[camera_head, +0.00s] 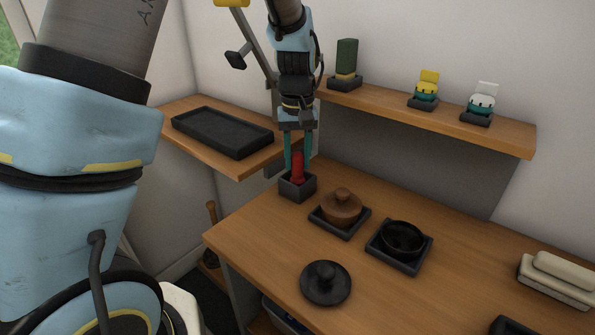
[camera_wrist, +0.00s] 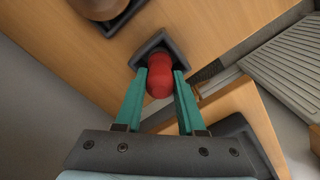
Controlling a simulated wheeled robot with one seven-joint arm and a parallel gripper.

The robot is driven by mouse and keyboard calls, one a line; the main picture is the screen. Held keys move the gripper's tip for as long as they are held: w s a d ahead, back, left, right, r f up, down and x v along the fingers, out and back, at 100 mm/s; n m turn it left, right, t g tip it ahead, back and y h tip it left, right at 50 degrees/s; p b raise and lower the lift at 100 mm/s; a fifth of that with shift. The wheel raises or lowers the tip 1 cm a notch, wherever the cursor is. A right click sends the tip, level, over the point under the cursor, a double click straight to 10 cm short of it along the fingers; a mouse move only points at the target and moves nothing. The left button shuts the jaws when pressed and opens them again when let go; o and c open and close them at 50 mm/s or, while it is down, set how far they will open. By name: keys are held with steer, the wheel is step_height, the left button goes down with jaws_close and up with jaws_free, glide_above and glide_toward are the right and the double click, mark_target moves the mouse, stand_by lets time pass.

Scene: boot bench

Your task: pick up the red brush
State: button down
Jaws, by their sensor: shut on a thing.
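The red brush (camera_head: 297,167) stands upright in a small dark square holder (camera_head: 297,189) at the back left corner of the bench. Only its red upper part shows; its lower end is hidden in the holder. My gripper (camera_head: 298,163) points down over the holder with its green fingers on both sides of the brush. In the wrist view my gripper (camera_wrist: 160,78) is shut on the red brush (camera_wrist: 160,80), and the dark holder (camera_wrist: 151,46) lies just beyond the fingertips.
A brown lidded pot (camera_head: 341,207) stands on a dark tray right of the holder. A black bowl (camera_head: 402,239) and a black lid (camera_head: 325,283) are farther right and forward. A shelf (camera_head: 440,118) with several small items runs behind. A side shelf holds a black tray (camera_head: 222,132).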

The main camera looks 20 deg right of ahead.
steer(key=shift+r, duration=0.1)
step_height(320, 180, up, 10)
steer(key=shift+f+b, duration=0.1)
steer(key=shift+b, duration=0.95)
